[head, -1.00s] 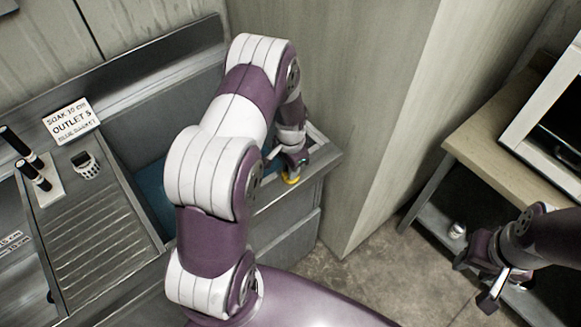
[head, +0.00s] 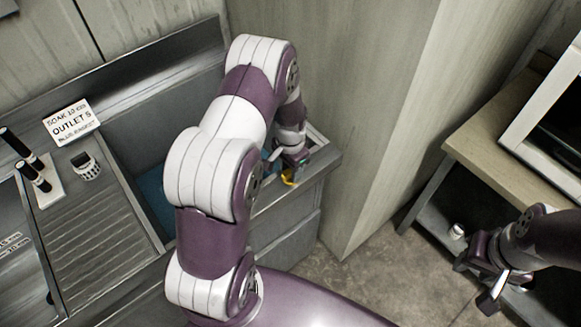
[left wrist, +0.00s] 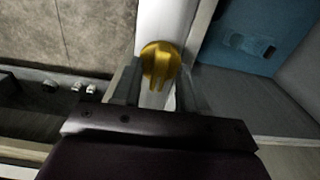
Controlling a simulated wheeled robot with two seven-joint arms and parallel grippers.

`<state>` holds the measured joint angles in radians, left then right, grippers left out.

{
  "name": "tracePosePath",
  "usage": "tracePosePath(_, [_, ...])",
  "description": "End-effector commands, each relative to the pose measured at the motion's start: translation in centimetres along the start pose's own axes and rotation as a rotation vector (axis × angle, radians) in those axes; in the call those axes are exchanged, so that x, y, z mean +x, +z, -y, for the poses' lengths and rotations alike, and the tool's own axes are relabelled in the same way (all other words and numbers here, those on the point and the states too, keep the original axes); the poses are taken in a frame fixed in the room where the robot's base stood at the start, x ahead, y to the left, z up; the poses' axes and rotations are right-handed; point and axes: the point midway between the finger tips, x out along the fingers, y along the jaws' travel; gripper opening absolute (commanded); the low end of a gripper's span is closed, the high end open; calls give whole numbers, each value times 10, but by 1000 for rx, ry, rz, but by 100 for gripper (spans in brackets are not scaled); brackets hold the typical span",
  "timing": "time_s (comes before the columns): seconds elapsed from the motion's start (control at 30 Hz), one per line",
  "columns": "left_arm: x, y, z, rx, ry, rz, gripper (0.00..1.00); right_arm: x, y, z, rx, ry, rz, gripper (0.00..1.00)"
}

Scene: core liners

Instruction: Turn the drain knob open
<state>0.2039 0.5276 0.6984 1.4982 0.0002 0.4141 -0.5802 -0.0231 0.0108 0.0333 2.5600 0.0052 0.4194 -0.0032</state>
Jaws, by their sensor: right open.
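The yellow drain knob (head: 288,178) is at the front rim of the sink, partly hidden by my left gripper (head: 291,163). In the left wrist view the knob (left wrist: 160,64) is a round disc with a raised ridge, on a pale surface. The two fingers of my left gripper (left wrist: 160,88) stand apart, one on each side of the knob, with gaps showing beside its ridge. Whether they touch the disc's edge is unclear. My right gripper (head: 496,285) is open and empty at the lower right, far from the knob.
The sink basin (head: 152,190) has a blue bottom. A cabinet wall (head: 345,110) rises right of the sink. A wooden-topped table (head: 490,130) stands at the right.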

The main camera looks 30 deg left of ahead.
Motion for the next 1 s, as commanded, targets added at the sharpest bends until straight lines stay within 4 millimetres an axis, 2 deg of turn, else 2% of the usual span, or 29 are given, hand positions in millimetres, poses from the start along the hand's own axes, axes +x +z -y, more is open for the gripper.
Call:
tracePosePath(0.13, [-3, 0, 0, 1, 0, 0, 43, 2, 0, 0, 0, 0, 0, 43])
tracePosePath(0.23, [-17, -1, 0, 1, -2, -3, 43, 6, 1, 0, 0, 0, 0, 43])
tracePosePath(0.5, [-89, -1, 0, 0, -3, -4, 43, 22, 3, 0, 0, 0, 0, 43])
tracePosePath(0.63, [-114, 0, 0, 0, -2, -3, 43, 25, 3, 0, 0, 0, 0, 43])
tracePosePath(0.8, [-126, 0, 0, 0, 0, 1, 43, 26, 3, 0, 0, 0, 0, 43])
tracePosePath(1.0, [-127, 0, 0, 0, 0, 1, 43, 25, 3, 0, 0, 0, 0, 43])
